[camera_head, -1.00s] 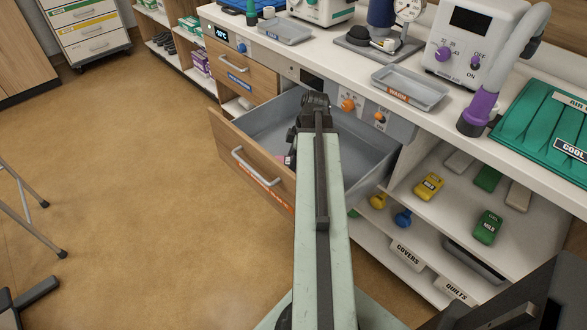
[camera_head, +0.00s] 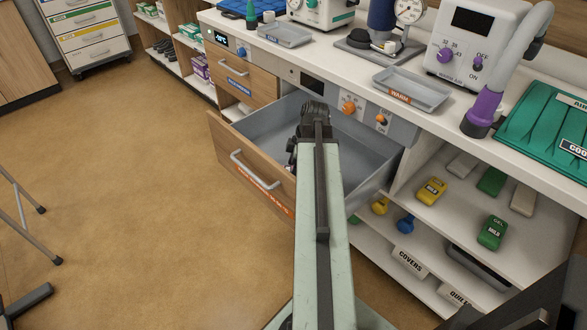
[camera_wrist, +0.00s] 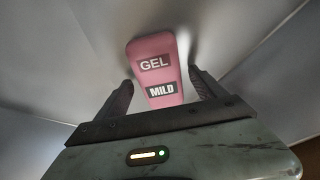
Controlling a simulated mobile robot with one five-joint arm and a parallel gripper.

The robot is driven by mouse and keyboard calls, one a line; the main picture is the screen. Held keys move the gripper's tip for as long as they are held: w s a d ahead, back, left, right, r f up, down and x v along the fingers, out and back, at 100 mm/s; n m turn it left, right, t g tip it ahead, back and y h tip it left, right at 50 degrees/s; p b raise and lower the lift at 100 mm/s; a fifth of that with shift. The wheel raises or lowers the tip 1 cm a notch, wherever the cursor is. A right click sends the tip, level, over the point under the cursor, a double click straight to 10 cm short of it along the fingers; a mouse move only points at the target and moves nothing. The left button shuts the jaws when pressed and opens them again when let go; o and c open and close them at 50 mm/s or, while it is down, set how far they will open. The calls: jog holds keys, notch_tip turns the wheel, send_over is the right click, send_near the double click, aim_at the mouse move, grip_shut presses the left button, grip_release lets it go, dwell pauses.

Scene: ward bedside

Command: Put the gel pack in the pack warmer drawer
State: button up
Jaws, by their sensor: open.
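The pink gel pack (camera_wrist: 157,75), labelled GEL and MILD, shows in the wrist view against grey surfaces that look like the inside of the drawer. My gripper (camera_wrist: 161,80) is open, with one finger on each side of the pack's near end and small gaps visible. The drawer (camera_head: 240,170) with the orange front label stands pulled out in the head view, and my arm reaches over it with its end inside. My arm hides the gel pack in the head view.
The counter (camera_head: 345,75) above holds a tray marked WARM (camera_head: 412,90) and machines. A closed drawer (camera_head: 243,78) with a blue label is to the left. An open shelf (camera_head: 455,215) with several packs is to the right. The floor at left is mostly clear.

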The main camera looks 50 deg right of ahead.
jog(key=p+v, duration=1.1)
jog(key=v, duration=0.1)
dwell(0.7)
jog(key=shift+c, duration=0.2)
